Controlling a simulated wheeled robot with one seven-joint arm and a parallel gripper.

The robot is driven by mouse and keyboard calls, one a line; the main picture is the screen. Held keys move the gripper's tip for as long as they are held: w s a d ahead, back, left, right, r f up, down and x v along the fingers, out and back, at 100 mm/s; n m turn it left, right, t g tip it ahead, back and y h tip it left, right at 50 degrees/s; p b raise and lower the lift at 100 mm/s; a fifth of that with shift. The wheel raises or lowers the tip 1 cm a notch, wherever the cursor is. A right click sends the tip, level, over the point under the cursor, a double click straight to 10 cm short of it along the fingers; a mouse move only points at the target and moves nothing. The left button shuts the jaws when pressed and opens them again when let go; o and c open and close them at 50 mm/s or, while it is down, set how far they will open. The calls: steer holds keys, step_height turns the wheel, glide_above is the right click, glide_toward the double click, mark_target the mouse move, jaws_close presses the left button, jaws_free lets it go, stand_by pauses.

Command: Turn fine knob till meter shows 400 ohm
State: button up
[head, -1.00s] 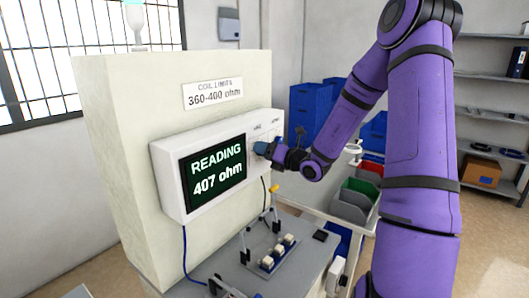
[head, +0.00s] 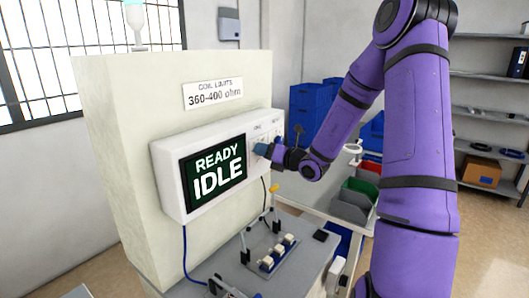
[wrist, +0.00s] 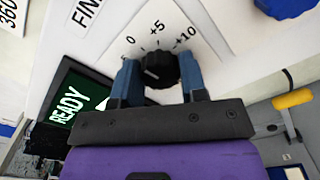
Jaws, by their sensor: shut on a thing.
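The meter (head: 166,178) is a white box on a cream panel, and its dark screen (head: 217,178) reads "READY IDLE". The fine knob (wrist: 160,68) is black with a pale pointer line, under a scale marked 0, +5 and +10. The blue fingers of my gripper (wrist: 158,80) are shut on the knob, one on each side. In the head view my gripper (head: 262,149) is at the right part of the meter's face and hides the knob there. The pointer line aims to the left, below the 0 mark.
A sign on the panel (head: 213,94) reads "COIL LIMITS 360-400 ohm". A blue knob (wrist: 285,6) shows at the wrist view's upper right. Below the meter is a bench with a fixture holding several pale blocks (head: 278,251). Blue bins (head: 312,112) stand behind my arm.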

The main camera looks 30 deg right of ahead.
steer(key=n, duration=0.9)
steer(key=shift+n, duration=0.4)
stand_by(0.4)
steer(key=o, duration=0.9)
steer(key=v, duration=1)
steer(key=shift+s+d, duration=0.1)
steer(key=shift+s, duration=0.3)
